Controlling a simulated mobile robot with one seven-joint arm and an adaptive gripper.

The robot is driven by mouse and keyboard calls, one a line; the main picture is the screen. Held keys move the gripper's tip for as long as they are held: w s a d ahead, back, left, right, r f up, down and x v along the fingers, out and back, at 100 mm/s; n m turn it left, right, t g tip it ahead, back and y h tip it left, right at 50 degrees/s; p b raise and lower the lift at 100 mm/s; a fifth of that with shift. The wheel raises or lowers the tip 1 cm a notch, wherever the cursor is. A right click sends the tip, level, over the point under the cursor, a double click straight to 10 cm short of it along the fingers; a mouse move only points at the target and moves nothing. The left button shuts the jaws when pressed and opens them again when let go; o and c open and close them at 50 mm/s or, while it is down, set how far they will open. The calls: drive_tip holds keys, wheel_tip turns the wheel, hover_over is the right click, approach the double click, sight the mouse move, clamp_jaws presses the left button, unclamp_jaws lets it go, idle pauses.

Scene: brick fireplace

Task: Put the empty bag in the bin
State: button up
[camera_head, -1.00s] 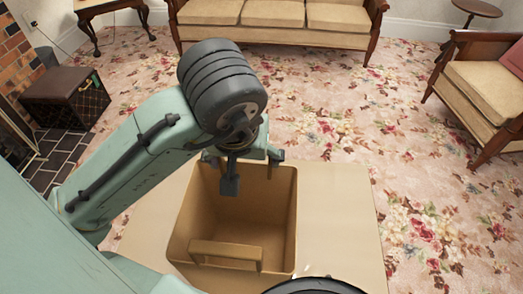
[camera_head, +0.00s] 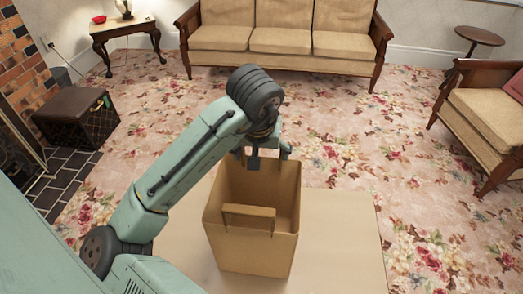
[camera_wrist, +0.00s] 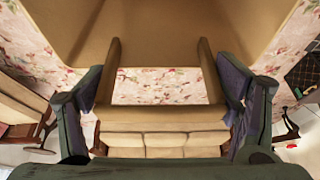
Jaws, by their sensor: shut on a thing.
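The bag (camera_head: 250,257) is tan, boxy, open at the top, and looks empty inside. It stands roughly upright in the middle of the head view, with a handle on its near side. My gripper (camera_head: 268,158) is at its far upper rim. In the wrist view my gripper (camera_wrist: 163,85) is shut on the bag's far handle, with one finger at each side. A dark grey bin (camera_head: 61,76) stands by the fireplace at the left, partly hidden behind a brown box. I cannot tell whether the bag's bottom touches the tabletop.
A tan tabletop (camera_head: 345,240) lies under the bag. A brown-topped box (camera_head: 77,100) stands near the brick fireplace (camera_head: 20,55). A sofa (camera_head: 280,40) is at the back and an armchair (camera_head: 485,100) at the right. Flowered carpet between them is clear.

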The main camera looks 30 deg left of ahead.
drive_tip(key=shift+f, duration=0.2)
drive_tip(key=o, duration=1.3)
